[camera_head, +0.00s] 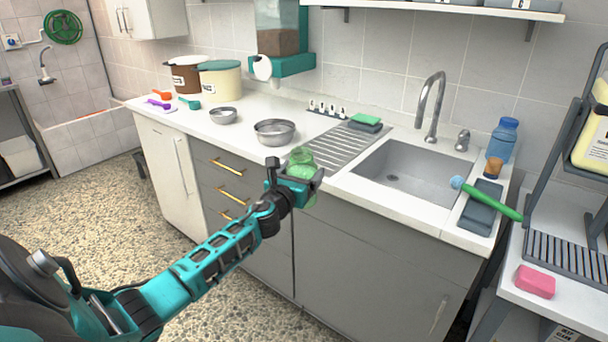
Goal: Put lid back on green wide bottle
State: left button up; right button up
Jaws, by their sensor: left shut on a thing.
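A translucent green wide bottle (301,161) is held by my left gripper (296,178), which is shut on it at the counter's front edge, left of the sink. The gripper's fingers and teal palm hide much of the bottle's lower part. I cannot tell whether it touches the counter. The bottle's top looks green and see-through, and no separate lid shows clearly on it. A small orange-brown cylinder (494,167) stands right of the sink; I cannot tell whether it is a lid. My right gripper is not in view.
Two metal bowls (275,132) stand on the counter left of the bottle. The sink (410,172) with its faucet (431,105) lies to the right. A blue bottle (502,141), a green-handled brush (487,199) and a pink sponge (535,281) are farther right.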

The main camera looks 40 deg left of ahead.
pick_arm(q)
jog(key=shift+s+d, duration=0.1)
jog(key=shift+s, duration=0.4)
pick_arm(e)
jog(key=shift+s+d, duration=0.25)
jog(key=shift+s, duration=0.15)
pick_arm(q)
jog(key=o, duration=0.6)
jog(key=c, duration=1)
jog(key=shift+d, duration=0.1)
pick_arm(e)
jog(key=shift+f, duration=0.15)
